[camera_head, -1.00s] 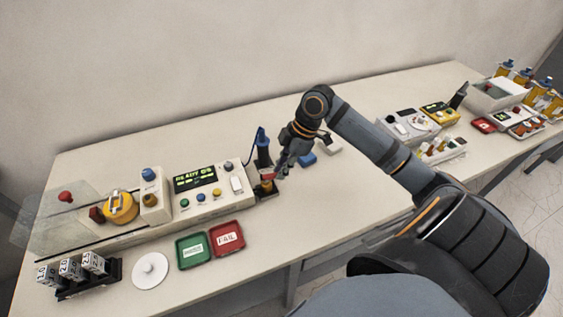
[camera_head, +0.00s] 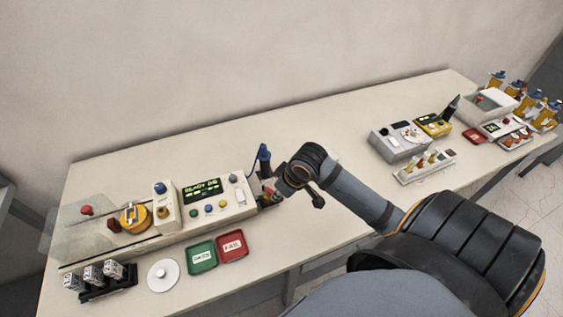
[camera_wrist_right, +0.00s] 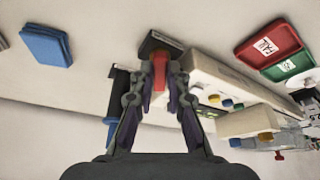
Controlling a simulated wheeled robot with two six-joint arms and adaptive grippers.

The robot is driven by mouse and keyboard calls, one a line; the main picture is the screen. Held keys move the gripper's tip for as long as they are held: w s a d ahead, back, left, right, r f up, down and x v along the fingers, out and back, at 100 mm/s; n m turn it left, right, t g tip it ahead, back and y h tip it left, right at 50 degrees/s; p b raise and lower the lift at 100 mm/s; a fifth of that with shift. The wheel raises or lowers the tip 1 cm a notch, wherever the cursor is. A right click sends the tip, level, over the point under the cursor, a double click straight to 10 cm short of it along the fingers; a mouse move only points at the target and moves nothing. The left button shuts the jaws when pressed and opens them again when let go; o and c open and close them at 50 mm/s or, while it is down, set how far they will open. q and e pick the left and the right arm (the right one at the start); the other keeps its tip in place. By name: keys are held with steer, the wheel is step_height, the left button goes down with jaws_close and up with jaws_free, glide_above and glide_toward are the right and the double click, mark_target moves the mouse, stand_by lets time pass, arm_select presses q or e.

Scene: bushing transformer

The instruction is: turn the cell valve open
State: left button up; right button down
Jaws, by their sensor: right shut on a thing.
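My right gripper (camera_head: 272,194) is at the right end of the white control panel (camera_head: 219,199), low beside the dark stand with a blue-topped post (camera_head: 264,156). In the right wrist view the fingers (camera_wrist_right: 160,72) are shut on a red upright piece (camera_wrist_right: 160,70), next to a black block. I cannot tell whether this red piece is the cell valve. A blue knob (camera_head: 160,188) and a red knob (camera_head: 87,210) also show at the left apparatus, apart from the gripper. My left gripper is not in view.
A green tray (camera_head: 202,257) and a red tray (camera_head: 233,245) lie in front of the panel. A white disc (camera_head: 163,275) and a rack of labelled blocks (camera_head: 100,279) stand at front left. A blue block (camera_wrist_right: 46,45) lies on open bench. More equipment stands at right.

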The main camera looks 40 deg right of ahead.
steer(key=a+m+h+p, duration=0.1)
steer(key=m, duration=0.1)
steer(key=a+m+h+p, duration=0.1)
steer(key=m, duration=0.2)
steer(key=shift+a+r+m+p, duration=0.1)
steer(key=shift+a+m+p, duration=0.05)
steer(key=shift+m+p, duration=0.15)
stand_by(0.5)
steer(key=c, duration=1.3)
jaws_free()
steer(key=v, duration=0.7)
steer(key=shift+s+a+r, duration=0.15)
steer(key=shift+a, duration=0.05)
